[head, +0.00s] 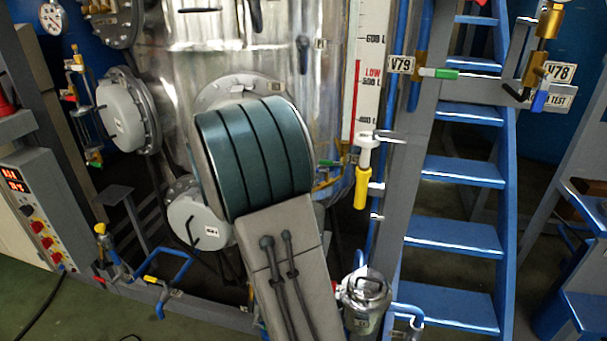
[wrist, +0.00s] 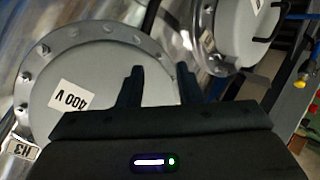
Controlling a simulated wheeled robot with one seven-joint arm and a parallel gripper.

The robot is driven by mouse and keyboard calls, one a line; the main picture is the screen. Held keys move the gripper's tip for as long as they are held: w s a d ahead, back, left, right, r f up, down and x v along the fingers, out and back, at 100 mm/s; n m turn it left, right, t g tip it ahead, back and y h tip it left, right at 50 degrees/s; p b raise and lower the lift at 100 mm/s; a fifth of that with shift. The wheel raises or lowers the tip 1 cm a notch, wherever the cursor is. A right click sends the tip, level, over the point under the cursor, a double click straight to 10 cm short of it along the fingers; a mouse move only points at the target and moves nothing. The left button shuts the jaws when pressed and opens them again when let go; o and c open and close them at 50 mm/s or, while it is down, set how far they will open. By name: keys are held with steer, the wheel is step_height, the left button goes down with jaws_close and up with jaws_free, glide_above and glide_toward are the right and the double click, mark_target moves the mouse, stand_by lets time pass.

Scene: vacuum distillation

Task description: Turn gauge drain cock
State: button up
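A cock with a yellow handle (head: 362,186) hangs below the level gauge (head: 368,75) in the head view, right of my arm. The handle points downward. This looks like the gauge drain cock. I cannot make it out for certain in the wrist view. My gripper (wrist: 159,68) shows in the wrist view with its two dark fingers apart and nothing between them. It is in front of a round grey flange cover (wrist: 95,75) labelled 400 V. In the head view my gripper is hidden behind my own arm.
A steel vessel (head: 270,60) stands behind my arm. Blue stairs (head: 460,172) rise at right, with valves tagged V79 (head: 401,65) and V78 (head: 560,71) above. A lidded steel pot (head: 365,295) stands low beside my arm. A control box (head: 40,205) is at left.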

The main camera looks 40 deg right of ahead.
steer(key=d+f+n+g+h+b, duration=0.1)
steer(key=d+f+g+h+b, duration=0.35)
steer(key=d+h, duration=0.8)
steer(key=shift+y, duration=0.65)
steer(key=f+x, duration=0.1)
steer(key=x, duration=0.4)
steer(key=p+x, duration=0.1)
steer(key=x, duration=0.4)
steer(key=s+f+p+x, duration=0.1)
steer(key=x, duration=0.3)
steer(key=shift+w+d+f, duration=0.15)
steer(key=shift+d+f, duration=0.15)
steer(key=shift+d, duration=0.25)
jaws_close()
